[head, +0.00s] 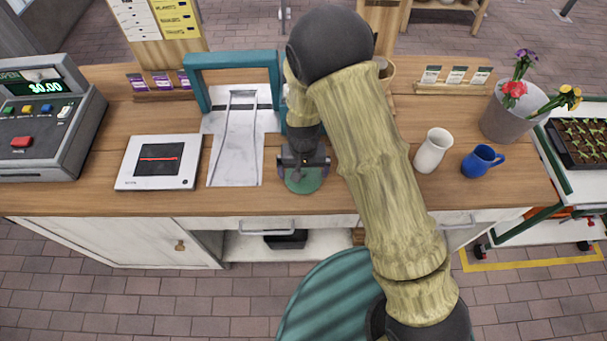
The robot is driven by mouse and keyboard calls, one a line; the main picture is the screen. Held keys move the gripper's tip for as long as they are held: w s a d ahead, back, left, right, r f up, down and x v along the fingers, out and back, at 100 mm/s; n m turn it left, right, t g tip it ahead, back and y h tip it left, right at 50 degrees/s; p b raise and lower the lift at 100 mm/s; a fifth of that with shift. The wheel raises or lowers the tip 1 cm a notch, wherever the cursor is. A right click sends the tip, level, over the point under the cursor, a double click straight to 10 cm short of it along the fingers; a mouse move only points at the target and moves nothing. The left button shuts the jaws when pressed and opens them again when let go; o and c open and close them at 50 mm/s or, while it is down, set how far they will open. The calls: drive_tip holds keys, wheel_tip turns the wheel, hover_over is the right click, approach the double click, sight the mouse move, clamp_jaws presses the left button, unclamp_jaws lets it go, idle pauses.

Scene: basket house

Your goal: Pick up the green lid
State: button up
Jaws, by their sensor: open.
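The green lid (304,184) is a round green disc lying on the wooden counter (400,195) near its front edge. My gripper (303,168) is directly over the lid, pointing down, with its fingers at or just above the lid's upper side. My gripper is open. The gripper hides the middle and back of the lid. I cannot tell whether the fingers touch it.
A white scanner plate (190,178) and a metal slide under a teal frame (232,58) stand left. A white vase (433,151), a blue mug (482,161) and a grey flower bucket (501,115) stand right. A cash register (45,140) is at far left.

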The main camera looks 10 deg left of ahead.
idle(0.4)
drive_tip(key=shift+s, duration=0.15)
clamp_jaws()
